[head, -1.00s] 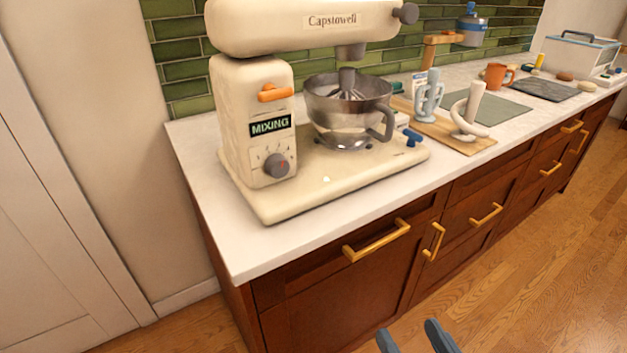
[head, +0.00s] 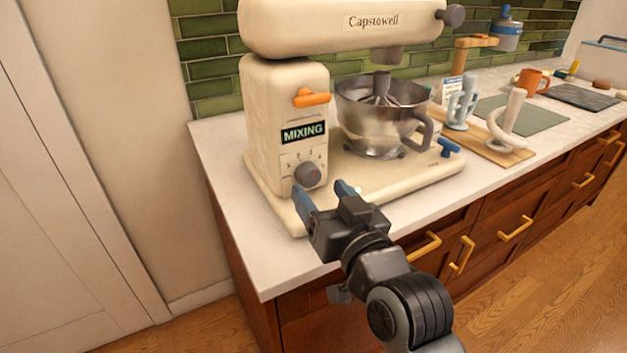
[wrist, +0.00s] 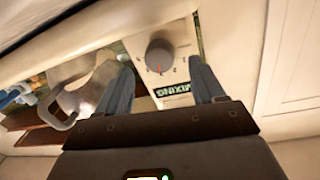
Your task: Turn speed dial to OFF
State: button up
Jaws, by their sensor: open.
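The grey speed dial (head: 308,174) sits on the front of the cream stand mixer (head: 262,110), below a display (head: 303,132) reading MIXING. Numbers are printed around the dial, and it bears a small red mark. In the wrist view the dial (wrist: 160,56) shows ahead, between the lines of my two fingers, with its red mark near the edge. My gripper (head: 324,193) is open and empty, its fingertips just in front of and below the dial. No contact with the dial is visible. The dial's exact setting is too small to read.
An orange lever (head: 309,98) is above the display. A metal bowl (head: 378,118) with a whisk is right of the dial. A blue knob (head: 450,148) is on the mixer base. A wooden board (head: 508,152) holding attachments lies farther right. The counter front (head: 415,205) is clear.

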aim_at(311, 180)
jog(key=shift+x, duration=1.9)
jog(key=shift+c, duration=0.4)
jog(key=c, duration=1)
